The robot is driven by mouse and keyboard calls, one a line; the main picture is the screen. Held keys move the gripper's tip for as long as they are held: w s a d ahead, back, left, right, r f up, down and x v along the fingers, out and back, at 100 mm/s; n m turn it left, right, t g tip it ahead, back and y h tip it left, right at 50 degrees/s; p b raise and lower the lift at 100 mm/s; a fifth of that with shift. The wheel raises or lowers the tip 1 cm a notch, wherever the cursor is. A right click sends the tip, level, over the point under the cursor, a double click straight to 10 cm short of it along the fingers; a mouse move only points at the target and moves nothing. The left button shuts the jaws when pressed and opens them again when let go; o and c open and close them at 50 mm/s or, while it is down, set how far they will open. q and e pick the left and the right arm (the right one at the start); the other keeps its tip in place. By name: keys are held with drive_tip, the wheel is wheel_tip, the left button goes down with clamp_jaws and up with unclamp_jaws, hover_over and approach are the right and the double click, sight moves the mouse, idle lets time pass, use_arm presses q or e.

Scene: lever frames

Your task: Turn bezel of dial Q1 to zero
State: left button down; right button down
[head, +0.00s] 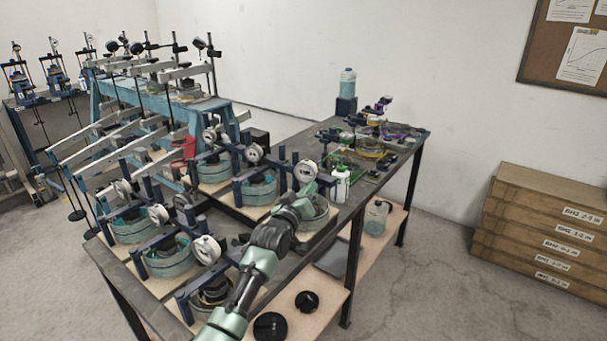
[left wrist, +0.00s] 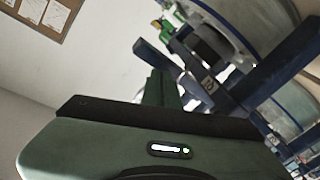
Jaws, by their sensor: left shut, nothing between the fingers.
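Several white round dials sit on dark blue frames over teal rings on the bench. One dial (head: 305,171) is right at the tip of my left gripper (head: 311,188). Others are a dial (head: 254,153) further back and a dial (head: 207,249) nearer the front. No Q1 label is readable, so I cannot tell which dial is Q1. My left gripper is shut and empty; whether it touches the dial is unclear. In the left wrist view its fingers (left wrist: 160,88) point toward dark blue frame bars (left wrist: 270,65); no dial face shows there. My right gripper is not in view.
Dark blue bars and posts stand close around the gripper. A white-and-green bottle (head: 340,184) is just right of it. Purple and green apparatus (head: 375,140) fills the bench's far end. A blue lever frame (head: 165,105) stands behind. Floor to the right is clear before wooden boxes (head: 540,228).

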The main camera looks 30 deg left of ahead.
use_arm(q)
drive_tip(key=shift+a, duration=0.3)
drive_tip(key=shift+s+a+f, duration=0.1)
drive_tip(key=shift+a, duration=0.45)
drive_tip(key=shift+f, duration=0.2)
idle(0.4)
